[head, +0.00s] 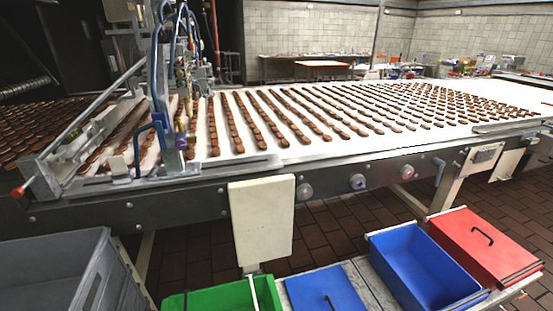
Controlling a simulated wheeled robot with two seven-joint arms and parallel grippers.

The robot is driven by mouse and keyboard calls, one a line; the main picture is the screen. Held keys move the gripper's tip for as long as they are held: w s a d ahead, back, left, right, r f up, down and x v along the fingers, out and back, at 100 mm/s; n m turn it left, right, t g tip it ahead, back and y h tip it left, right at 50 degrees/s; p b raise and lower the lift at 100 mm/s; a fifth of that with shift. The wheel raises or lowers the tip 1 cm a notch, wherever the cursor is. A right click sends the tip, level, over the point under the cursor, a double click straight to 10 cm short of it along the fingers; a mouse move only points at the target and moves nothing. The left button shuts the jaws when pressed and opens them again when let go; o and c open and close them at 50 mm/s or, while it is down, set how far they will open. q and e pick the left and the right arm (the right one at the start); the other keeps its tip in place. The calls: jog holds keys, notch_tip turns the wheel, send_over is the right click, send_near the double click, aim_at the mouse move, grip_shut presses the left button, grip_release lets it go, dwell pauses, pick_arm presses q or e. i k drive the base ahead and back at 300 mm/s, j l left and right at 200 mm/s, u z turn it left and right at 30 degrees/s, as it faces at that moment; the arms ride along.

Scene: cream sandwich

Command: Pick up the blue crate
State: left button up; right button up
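The blue crate (448,297) is an open, empty blue box at the lower right. It stands on a low grey rack (367,284) in front of the conveyor, just left of a red lidded box (487,243). A flat blue lid (325,289) with a dark handle lies to its left on the same rack. Neither of my grippers shows in the head view.
A conveyor (300,153) with rows of brown biscuits runs across the scene behind the rack. A green crate (222,300) is at the bottom, and a large grey bin (55,265) at the lower left. Brown tiled floor shows beneath the conveyor.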

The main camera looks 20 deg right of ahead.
aim_at(420, 275)
jog(key=z, duration=1.9)
jog(key=u, duration=2.1)
jog(key=z, duration=2.1)
jog(key=i+l+u, duration=0.1)
jog(key=u, duration=0.4)
jog(key=l+u, duration=0.2)
jog(key=u, duration=0.25)
jog(key=i+l+u, duration=0.1)
jog(key=u, duration=0.4)
jog(key=l+u, duration=0.25)
jog(key=u, duration=0.25)
jog(key=l+u, duration=0.2)
jog(key=u, duration=0.3)
